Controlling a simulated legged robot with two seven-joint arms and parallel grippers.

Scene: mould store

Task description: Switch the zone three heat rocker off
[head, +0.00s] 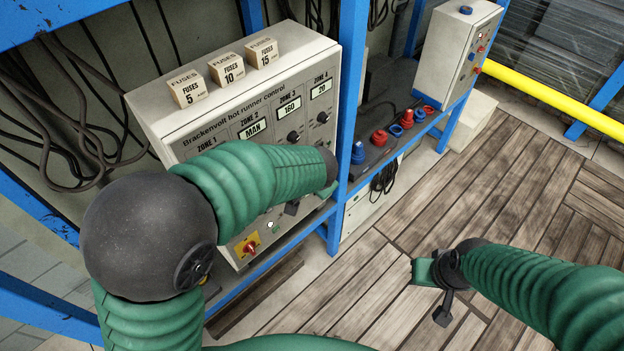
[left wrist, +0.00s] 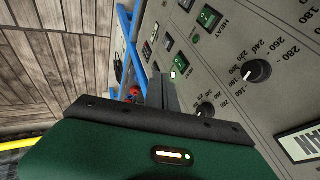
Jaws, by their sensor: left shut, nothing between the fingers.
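The hot runner control cabinet (head: 175,125) stands on the blue rack, its labelled zone displays facing me. My left arm hides much of its front in the head view. In the left wrist view, green rocker switches (left wrist: 209,17) show on the panel, one beside the word HEAT; I cannot tell which belongs to zone three. My left gripper (left wrist: 162,92) is shut and empty, close to the panel, near a small lit lamp or switch (left wrist: 181,65); contact is unclear. In the head view its dark tip (head: 292,208) shows below my wrist. My right gripper (head: 442,302) hangs over the floor; its opening is unclear.
Round black knobs (left wrist: 257,71) stick out of the panel. A red-yellow rotary switch (head: 249,246) sits low on the cabinet. Fuse blocks (head: 228,70) stand on top. A blue rack post (head: 348,110) rises right of it, then red and blue connectors (head: 379,138).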

